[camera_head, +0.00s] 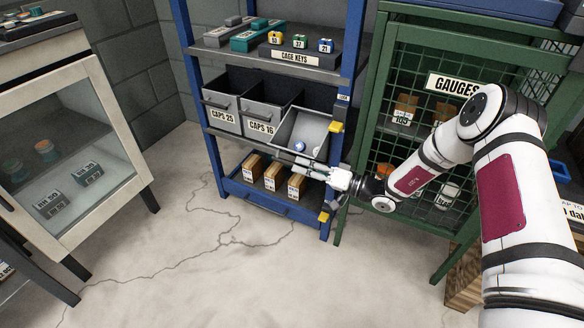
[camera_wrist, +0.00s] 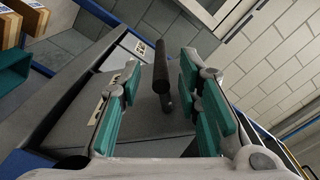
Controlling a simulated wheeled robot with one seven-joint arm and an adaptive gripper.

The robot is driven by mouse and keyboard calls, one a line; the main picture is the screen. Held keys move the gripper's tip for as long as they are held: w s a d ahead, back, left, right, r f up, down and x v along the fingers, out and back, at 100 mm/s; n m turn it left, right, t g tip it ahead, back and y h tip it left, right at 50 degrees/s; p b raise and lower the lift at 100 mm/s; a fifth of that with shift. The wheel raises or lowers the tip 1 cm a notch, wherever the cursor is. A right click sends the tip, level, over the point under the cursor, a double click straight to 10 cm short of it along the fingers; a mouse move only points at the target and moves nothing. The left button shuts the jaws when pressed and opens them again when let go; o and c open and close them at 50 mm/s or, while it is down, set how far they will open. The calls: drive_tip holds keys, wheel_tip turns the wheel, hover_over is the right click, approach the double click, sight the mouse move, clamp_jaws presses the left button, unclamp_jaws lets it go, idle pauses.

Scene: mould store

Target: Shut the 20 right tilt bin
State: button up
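The right tilt bin (camera_head: 313,128) of the blue rack's bin row is tipped forward and open in the head view. A small blue and white item (camera_head: 297,146) lies in it. Its front label cannot be read. In the wrist view the bin's grey front (camera_wrist: 135,120) carries a dark bar handle (camera_wrist: 161,68). My gripper (camera_head: 308,169) is at the tipped bin's front edge. In the wrist view the fingers with teal pads (camera_wrist: 164,92) are apart. The handle shows between them, with a visible gap on both sides.
The CAPS 25 bin (camera_head: 222,115) and CAPS 16 bin (camera_head: 262,127) stand upright to the left. Small boxes (camera_head: 271,177) sit on the shelf below. A yellow piece (camera_head: 336,127) is on the right post. The green GAUGES cage (camera_head: 376,110) stands close right. Open floor (camera_head: 210,270) lies in front.

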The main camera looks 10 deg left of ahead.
sight(278, 160)
drive_tip(key=shift+b+x, duration=0.5)
drive_tip(key=shift+x, duration=1.7)
clamp_jaws()
